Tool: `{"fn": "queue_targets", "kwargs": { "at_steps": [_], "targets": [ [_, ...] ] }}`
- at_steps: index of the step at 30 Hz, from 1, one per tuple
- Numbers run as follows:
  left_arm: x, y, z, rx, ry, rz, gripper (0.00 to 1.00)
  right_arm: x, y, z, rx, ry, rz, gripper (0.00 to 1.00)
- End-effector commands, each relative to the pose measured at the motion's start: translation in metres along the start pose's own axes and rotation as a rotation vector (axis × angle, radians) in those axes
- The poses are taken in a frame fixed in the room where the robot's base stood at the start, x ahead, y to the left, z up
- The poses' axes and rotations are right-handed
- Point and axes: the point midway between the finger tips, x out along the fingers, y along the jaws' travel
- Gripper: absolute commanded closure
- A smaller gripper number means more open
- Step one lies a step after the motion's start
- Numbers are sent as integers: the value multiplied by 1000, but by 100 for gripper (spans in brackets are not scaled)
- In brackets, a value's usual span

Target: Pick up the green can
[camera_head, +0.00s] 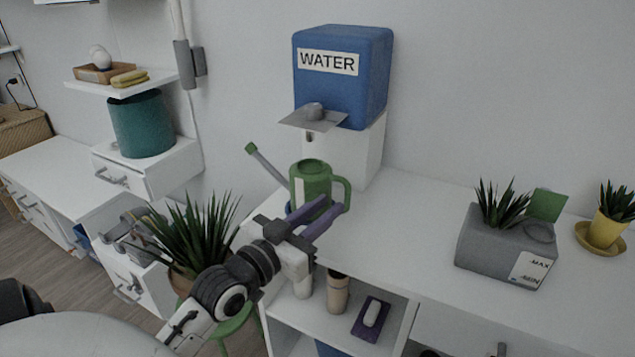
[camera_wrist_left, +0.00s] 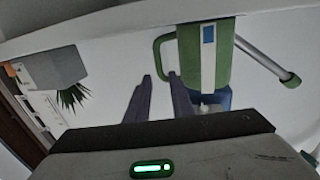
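The green can (camera_head: 312,180) is a watering can with a long spout to the left and a looped handle on the right. It stands upright on the white desk, in front of the water dispenser. In the left wrist view the can (camera_wrist_left: 217,55) is at upper right, its handle loop toward the left. My left gripper (camera_head: 332,207) has purple fingers, spread and empty, at the can's near side by the handle. In the left wrist view the fingertips (camera_wrist_left: 160,76) are apart just short of the handle; contact cannot be told. My right gripper is out of view.
A blue water dispenser (camera_head: 345,75) stands behind the can. A spiky plant (camera_head: 195,230) is left of my arm. A grey planter (camera_head: 505,245) and a yellow pot (camera_head: 608,228) stand at right. The desk top (camera_head: 410,215) between can and planter is clear.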

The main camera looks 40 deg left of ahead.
Motion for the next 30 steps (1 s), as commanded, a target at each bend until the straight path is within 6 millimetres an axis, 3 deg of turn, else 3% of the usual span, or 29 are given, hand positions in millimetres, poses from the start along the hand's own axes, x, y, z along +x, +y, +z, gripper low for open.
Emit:
{"fn": "queue_targets", "kwargs": {
  "at_steps": [7,11,20,29,30],
  "targets": [
    [29,0,0,1,0,1,79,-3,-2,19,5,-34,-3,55],
    [38,0,0,2,-1,0,79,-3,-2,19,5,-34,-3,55],
    [78,0,0,1,0,0,79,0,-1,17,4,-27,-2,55],
    [83,0,1,2,-2,1,79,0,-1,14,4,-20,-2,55],
    [83,0,1,2,-2,1,84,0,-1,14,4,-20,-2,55]
  ]
}}
